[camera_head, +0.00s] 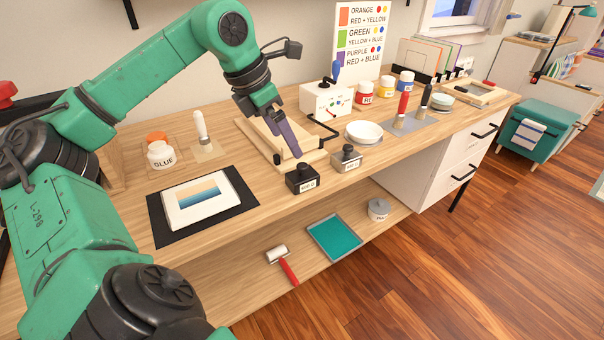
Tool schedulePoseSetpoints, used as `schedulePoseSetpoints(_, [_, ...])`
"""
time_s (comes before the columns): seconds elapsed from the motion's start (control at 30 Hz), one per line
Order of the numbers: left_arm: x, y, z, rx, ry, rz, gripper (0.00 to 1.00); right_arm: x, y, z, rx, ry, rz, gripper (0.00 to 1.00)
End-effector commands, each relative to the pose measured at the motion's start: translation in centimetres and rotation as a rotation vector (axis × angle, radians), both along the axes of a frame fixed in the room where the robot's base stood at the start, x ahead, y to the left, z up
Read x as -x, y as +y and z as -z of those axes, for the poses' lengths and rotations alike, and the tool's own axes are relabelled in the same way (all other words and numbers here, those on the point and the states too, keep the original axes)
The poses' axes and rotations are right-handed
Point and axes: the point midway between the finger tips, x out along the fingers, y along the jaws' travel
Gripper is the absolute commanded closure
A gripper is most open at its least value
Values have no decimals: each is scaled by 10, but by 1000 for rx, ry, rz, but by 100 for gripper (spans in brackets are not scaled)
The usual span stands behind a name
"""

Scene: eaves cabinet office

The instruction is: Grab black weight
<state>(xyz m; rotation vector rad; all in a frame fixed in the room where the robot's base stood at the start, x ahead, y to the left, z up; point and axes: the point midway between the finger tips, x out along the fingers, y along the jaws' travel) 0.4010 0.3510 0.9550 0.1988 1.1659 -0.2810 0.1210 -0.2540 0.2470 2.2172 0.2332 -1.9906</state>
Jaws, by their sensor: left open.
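My right gripper is not in view.
A wooden frame (255,141) lies under my left gripper. A white box (325,100), a white bowl (364,132) and paint jars (365,93) stand behind and right. A roller (277,254) and teal tray (336,238) are on the lower shelf.

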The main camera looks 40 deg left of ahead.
Motion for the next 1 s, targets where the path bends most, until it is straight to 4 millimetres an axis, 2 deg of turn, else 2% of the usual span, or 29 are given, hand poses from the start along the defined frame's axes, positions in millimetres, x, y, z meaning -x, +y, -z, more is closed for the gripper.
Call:
schedulePoseSetpoints(0.03, [-5,-3,16,5,4,2,3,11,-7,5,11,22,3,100])
schedulePoseSetpoints(0.1, [-12,-5,33,6,3,2,3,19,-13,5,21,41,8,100])
schedulePoseSetpoints(0.4, [-31,-11,76,8,3,3,3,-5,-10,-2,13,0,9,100])
schedulePoseSetpoints(0.5, [-39,-12,94,9,2,3,3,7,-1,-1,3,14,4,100])
schedulePoseSetpoints(0.63, [-44,-13,107,7,1,2,3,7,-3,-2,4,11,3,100])
schedulePoseSetpoints(0.8, [-44,-13,108,5,1,1,3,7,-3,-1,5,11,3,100])
schedulePoseSetpoints(0.87, [-44,-13,108,5,1,1,22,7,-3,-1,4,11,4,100])
schedulePoseSetpoints(1.0, [-44,-13,108,6,0,1,75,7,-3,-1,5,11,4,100])
